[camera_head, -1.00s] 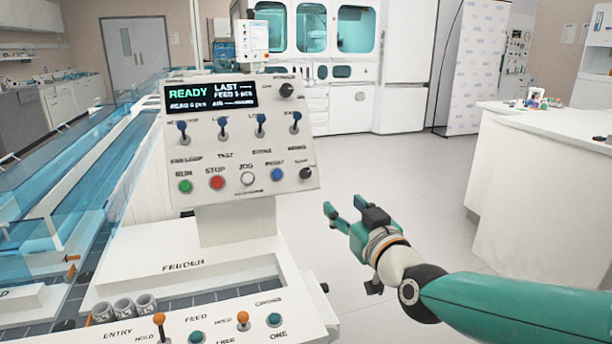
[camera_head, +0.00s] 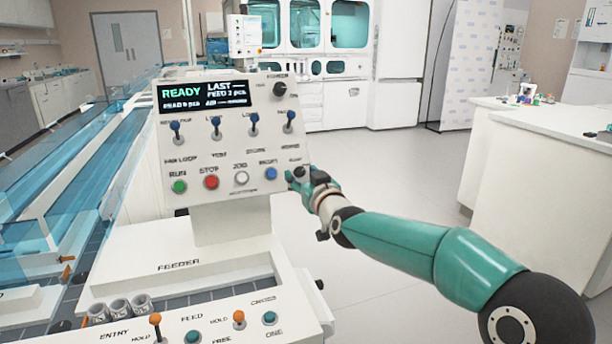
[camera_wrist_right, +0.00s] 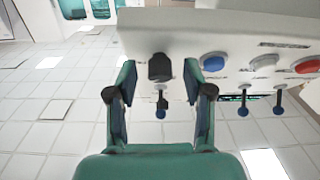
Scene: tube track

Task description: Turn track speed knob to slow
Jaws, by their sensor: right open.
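The control panel (camera_head: 225,140) stands on the feeder, with a black knob (camera_head: 279,88) at its upper right. A second black knob (camera_wrist_right: 160,67) at the panel's lower corner shows in the right wrist view, beside the blue button (camera_wrist_right: 213,62). In the right wrist view the open fingers (camera_wrist_right: 159,76) stand on either side of the lower knob, with gaps visible. My left gripper is out of view.
The panel also carries toggle switches (camera_head: 213,125), a green button (camera_head: 179,186), a red button (camera_head: 211,182) and a white button (camera_head: 241,178). Below is the feeder deck with orange-tipped levers (camera_head: 155,322). A white counter (camera_head: 530,160) stands right; the floor between is clear.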

